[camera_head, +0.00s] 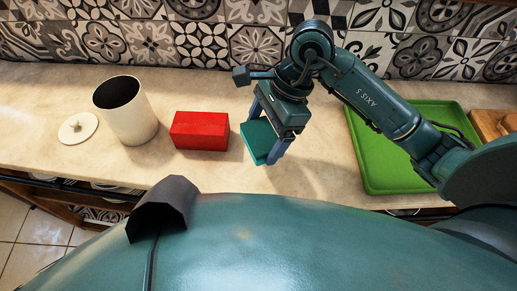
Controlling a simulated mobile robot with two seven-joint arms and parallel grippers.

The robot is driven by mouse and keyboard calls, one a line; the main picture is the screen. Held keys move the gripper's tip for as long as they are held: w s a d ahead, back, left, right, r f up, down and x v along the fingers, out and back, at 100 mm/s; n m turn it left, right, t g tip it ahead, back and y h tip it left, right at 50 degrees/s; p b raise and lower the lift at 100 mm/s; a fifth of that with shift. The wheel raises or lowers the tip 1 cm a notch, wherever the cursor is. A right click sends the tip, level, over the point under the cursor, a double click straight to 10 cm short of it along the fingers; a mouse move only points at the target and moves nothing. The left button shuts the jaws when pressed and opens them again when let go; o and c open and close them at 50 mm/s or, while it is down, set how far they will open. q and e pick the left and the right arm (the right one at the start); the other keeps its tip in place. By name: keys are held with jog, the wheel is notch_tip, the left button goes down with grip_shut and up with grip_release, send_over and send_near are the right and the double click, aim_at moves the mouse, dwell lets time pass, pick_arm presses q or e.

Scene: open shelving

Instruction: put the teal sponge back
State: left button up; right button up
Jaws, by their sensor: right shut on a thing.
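The teal sponge (259,141) is a flat teal block over the counter, just right of a red box. My right gripper (267,143) points down from above with its fingers on either side of the sponge and is shut on it. The gripper hides part of the sponge's upper right side. I cannot tell whether the sponge touches the counter. My left gripper is not in view.
The red box (200,131) stands left of the sponge. An open cream canister (130,118) and its lid (78,128) are further left. A green tray (385,165) lies at the right, with a wooden object (490,124) beyond it. A patterned tile wall (200,40) closes the back.

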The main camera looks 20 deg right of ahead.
jog(key=shift+f, duration=2.95)
jog(key=shift+f, duration=0.2)
jog(key=o, duration=0.8)
jog(key=shift+r, duration=0.1)
jog(key=shift+r, duration=0.15)
jog(key=shift+b+v, duration=0.45)
jog(key=shift+v, duration=5.5)
